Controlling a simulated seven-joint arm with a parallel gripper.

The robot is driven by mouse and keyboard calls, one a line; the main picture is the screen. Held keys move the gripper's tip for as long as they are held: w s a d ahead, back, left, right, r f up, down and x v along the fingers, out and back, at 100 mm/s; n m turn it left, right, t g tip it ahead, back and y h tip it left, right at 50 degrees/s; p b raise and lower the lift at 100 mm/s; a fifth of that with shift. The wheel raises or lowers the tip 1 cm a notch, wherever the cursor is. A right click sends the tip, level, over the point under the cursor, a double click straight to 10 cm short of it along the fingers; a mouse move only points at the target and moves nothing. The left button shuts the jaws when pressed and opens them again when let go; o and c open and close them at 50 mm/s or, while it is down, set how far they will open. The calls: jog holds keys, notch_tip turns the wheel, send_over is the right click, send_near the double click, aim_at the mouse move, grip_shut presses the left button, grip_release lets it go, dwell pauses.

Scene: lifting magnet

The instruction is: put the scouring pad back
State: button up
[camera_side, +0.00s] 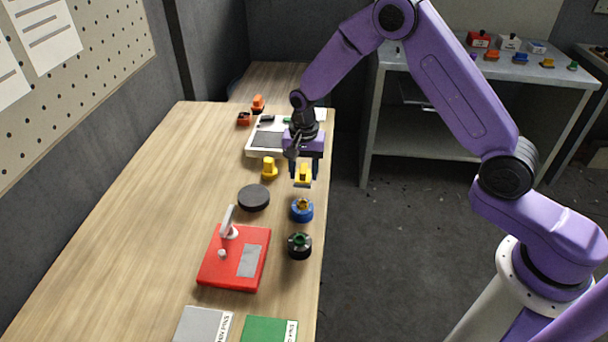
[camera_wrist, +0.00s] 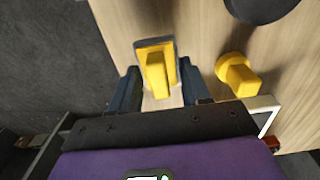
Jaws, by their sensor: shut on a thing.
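My gripper (camera_side: 303,170) points down over the right edge of the table, shut on the yellow handle of a small block with a flat grey base, which I take for the scouring pad (camera_side: 304,172). In the wrist view the pad (camera_wrist: 157,72) sits between the two dark fingers (camera_wrist: 160,92), its grey base showing around the yellow handle. Whether the base touches the table or hangs just above it is hard to tell.
A yellow knob (camera_side: 269,168) stands close left. Nearer are a black disc (camera_side: 254,198), a blue knob (camera_side: 302,211), a black-green knob (camera_side: 299,246) and a red board (camera_side: 222,272) with a white lever. A white tray (camera_side: 254,152) lies behind. The table's left side is clear.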

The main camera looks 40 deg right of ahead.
aim_at(304, 166)
jog(key=shift+f, duration=1)
jog(key=shift+f, duration=0.15)
jog(key=o, duration=1.1)
notch_tip(304, 166, up, 12)
jog(key=shift+f, duration=0.2)
jog(key=shift+r, duration=0.4)
